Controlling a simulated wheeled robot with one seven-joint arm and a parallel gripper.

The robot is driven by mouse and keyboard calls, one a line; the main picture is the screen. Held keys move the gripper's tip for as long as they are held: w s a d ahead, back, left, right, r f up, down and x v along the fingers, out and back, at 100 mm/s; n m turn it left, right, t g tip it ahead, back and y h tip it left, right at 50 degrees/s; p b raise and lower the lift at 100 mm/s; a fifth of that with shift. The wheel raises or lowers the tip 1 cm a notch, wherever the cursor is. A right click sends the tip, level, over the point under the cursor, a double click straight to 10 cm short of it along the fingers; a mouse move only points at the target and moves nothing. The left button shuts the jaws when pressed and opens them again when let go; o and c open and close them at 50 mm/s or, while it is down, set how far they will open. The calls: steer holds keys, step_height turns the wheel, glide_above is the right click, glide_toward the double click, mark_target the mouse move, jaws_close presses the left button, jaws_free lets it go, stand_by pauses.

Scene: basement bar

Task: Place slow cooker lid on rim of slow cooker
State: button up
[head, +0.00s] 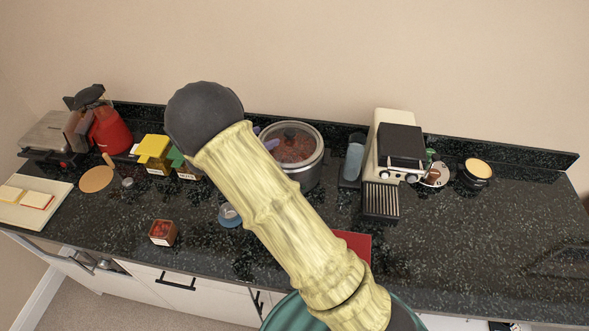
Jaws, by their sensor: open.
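The slow cooker (308,174) is a round silver-grey pot standing at the back of the dark counter, right of my arm. My gripper (266,138) shows only as small purple finger parts at the lid's left edge. The fingers are apart, and I see nothing held between them. My arm hides the rest of the gripper and the cooker's lower left side.
A cream coffee machine (376,145) stands right of the cooker, with a blue-grey container (353,160) between. Yellow and green-lidded boxes (154,152) and a red blender (110,131) stand left. A small red-brown jar (162,233) is near the front. The right counter is mostly clear.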

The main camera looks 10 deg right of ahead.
step_height(320, 180, up, 5)
steer(key=s+d+n+t+y, duration=0.1)
steer(key=s+d+n+y, duration=0.2)
steer(key=n+y, duration=0.45)
steer(key=s+d+n+g+y, duration=0.1)
steer(key=s+d+g, duration=0.2)
steer(key=s, duration=0.9)
steer(key=s+d+n+g+y, duration=0.2)
steer(key=s+d+g, duration=0.1)
steer(key=s, duration=0.8)
steer(key=shift+s+f+g, duration=0.25)
steer(key=shift+s+g, duration=0.15)
steer(key=shift+f+b, duration=0.65)
steer(key=shift+b, duration=0.05)
